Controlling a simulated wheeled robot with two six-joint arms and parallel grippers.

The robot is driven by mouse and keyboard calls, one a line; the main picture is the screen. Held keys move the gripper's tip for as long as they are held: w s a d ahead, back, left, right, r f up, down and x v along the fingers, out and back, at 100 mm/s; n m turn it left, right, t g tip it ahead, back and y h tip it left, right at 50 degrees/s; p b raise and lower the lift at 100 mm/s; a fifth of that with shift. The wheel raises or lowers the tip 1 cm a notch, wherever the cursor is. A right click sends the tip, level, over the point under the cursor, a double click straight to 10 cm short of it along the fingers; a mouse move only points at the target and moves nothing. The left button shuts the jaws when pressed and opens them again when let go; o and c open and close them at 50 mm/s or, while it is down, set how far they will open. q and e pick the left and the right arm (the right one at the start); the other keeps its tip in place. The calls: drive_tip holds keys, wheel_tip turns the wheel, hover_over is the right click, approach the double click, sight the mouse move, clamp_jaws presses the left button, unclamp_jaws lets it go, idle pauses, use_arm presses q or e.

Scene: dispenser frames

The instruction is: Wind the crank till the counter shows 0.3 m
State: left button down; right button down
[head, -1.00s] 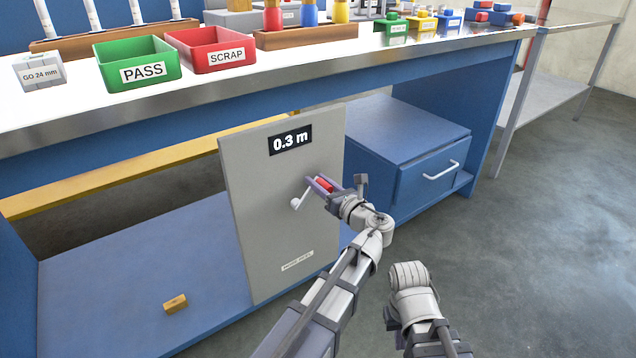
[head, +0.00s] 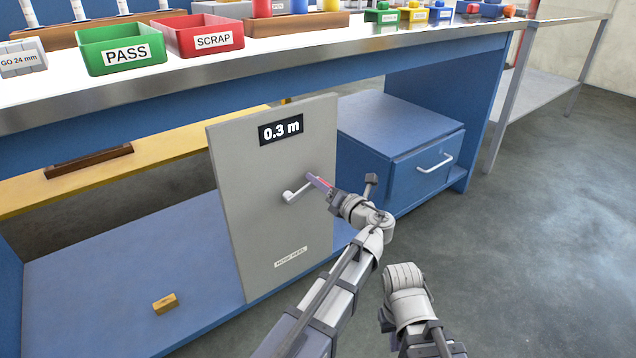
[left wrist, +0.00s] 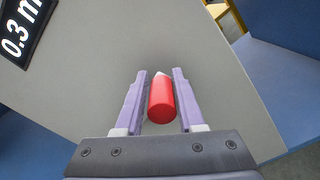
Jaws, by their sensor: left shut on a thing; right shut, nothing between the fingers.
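The upright grey panel (head: 240,215) carries a black counter (head: 281,130) that reads 0.3 m. The white crank arm (head: 297,192) on its face slopes up to the right toward my gripper. My left gripper (head: 318,183) is shut on the crank's red handle, mostly hidden by the fingers in the head view. In the left wrist view the red handle (left wrist: 161,103) lies between the two purple fingers, and part of the counter (left wrist: 20,30) shows at the top left. My right arm shows at the lower right of the head view, but its fingers do not show.
A blue drawer cabinet (head: 400,150) stands right of the panel. A small yellowish block (head: 164,303) lies on the blue lower shelf (head: 110,285). A green PASS bin (head: 122,52) and a red SCRAP bin (head: 205,38) stand on the bench. Floor at the right is clear.

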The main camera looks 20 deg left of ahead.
use_arm(q)
drive_tip(key=shift+f, duration=0.1)
idle(0.3)
drive_tip(key=c, duration=0.6)
unclamp_jaws()
